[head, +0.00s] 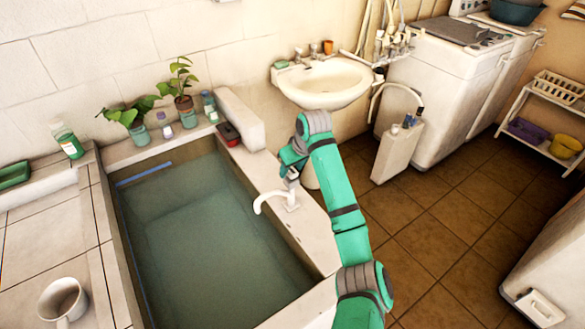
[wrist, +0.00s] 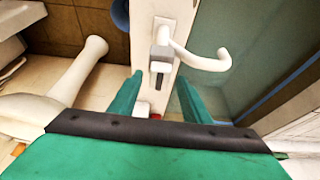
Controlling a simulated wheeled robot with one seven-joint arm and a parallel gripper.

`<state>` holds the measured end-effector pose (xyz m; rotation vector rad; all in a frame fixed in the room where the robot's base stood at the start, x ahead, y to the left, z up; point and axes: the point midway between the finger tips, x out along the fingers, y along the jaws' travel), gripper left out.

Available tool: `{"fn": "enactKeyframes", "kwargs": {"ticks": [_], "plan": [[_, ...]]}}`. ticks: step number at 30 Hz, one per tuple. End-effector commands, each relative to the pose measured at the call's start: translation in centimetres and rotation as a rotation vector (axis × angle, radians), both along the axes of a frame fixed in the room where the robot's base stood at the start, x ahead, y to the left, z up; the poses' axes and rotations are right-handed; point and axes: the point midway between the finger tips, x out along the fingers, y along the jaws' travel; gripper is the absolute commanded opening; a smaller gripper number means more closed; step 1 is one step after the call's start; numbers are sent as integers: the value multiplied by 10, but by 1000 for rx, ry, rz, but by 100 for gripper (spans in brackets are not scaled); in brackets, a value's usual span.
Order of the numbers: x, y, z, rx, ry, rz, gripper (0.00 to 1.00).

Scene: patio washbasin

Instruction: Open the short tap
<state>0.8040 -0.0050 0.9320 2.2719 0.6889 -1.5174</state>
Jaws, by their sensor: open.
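A short white tap (head: 276,196) with a curved spout stands on the right rim of the water-filled tub. The spout points left over the water. In the wrist view the tap (wrist: 205,63) is just ahead of my gripper (wrist: 157,92), its spout curving to the right. A small grey handle (wrist: 160,54) on it lines up with the gap between my fingers. My gripper is open and empty, with the two green fingers apart on either side of that gap. Contact cannot be told.
The tub (head: 113,235) lies left of my arm. Potted plants (head: 183,100) and bottles stand on its back ledge. Brown floor (head: 440,230) is clear.

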Motion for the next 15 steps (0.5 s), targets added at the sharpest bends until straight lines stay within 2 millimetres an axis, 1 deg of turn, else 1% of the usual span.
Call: {"fn": "enactKeyframes", "kwargs": {"ticks": [5,6,8,9,10,15], "plan": [[0,-1,0,0,0,-1,44],[0,-1,0,0,0,-1,34],[0,-1,0,0,0,-1,20],[0,-1,0,0,0,-1,10],[0,-1,0,0,0,-1,3],[0,-1,0,0,0,2,3]]}}
